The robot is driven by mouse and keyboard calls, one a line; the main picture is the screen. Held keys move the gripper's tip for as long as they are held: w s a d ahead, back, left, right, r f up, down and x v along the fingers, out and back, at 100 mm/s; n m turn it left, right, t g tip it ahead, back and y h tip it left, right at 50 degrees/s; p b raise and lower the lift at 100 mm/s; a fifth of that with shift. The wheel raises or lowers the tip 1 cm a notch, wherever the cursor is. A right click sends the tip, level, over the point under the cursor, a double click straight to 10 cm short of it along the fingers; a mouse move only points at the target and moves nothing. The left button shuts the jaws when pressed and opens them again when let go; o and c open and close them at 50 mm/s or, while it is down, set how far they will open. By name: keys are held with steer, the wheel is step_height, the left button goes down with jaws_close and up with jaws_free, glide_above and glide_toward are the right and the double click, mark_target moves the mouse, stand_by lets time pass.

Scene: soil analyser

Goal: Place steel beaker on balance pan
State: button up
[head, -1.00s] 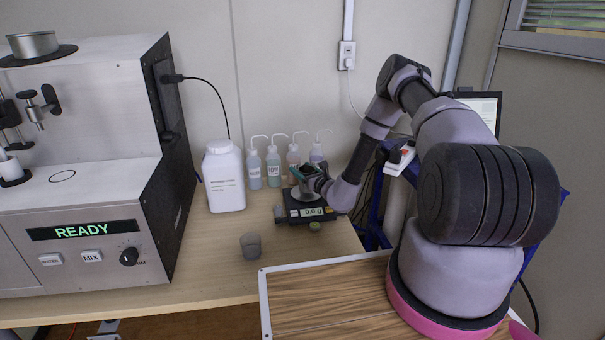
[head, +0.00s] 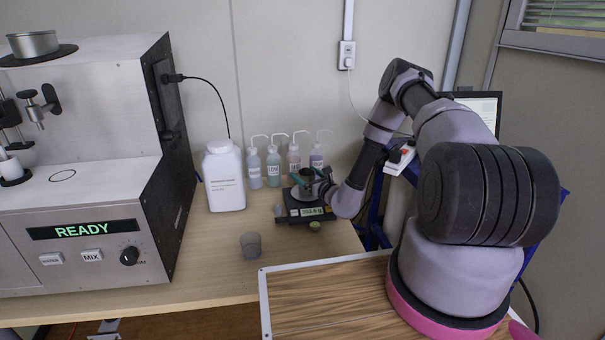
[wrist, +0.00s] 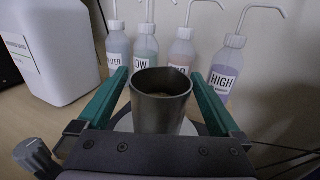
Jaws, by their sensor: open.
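The steel beaker (wrist: 160,112) stands upright between the two green fingers of my gripper (wrist: 160,95) in the wrist view, with a visible gap on each side. It appears to rest on the round pale balance pan (wrist: 122,122), which shows around its base. In the head view, the beaker (head: 306,176) shows dark above the balance (head: 304,210), and my gripper (head: 306,182) is around it, open. The beaker's base is hidden by my gripper's body in the wrist view.
Several wash bottles (head: 273,168) stand close behind the balance. A white jug (head: 223,178) is to its left. The analyser (head: 95,235) fills the left; table between is clear.

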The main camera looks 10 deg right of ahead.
steer(key=v, duration=1)
steer(key=shift+w, duration=0.1)
steer(key=a+r+n+g+y, duration=0.2)
steer(key=a+r+n+y, duration=0.15)
steer(key=r, duration=0.45)
steer(key=a+r+n+g+y, duration=0.2)
steer(key=a+r+n+y, duration=0.1)
steer(key=r+n+y, duration=0.3)
steer(key=s+a+r+n+g+h, duration=0.1)
steer(key=s+a+r+n+g, duration=0.2)
steer(key=s+r+n+g, duration=0.5)
steer(key=s+a+r+n+g+h, duration=0.1)
steer(key=s+a+r+n+g, duration=0.25)
steer(key=s+r, duration=0.5)
steer(key=s+d+r+n+t+h, duration=0.6)
steer(key=s+d+r+h, duration=0.6)
steer(key=d+r, duration=0.3)
steer(key=shift+s+r+n, duration=0.15)
steer(key=shift+s+n, duration=0.15)
steer(key=shift+s, duration=0.45)
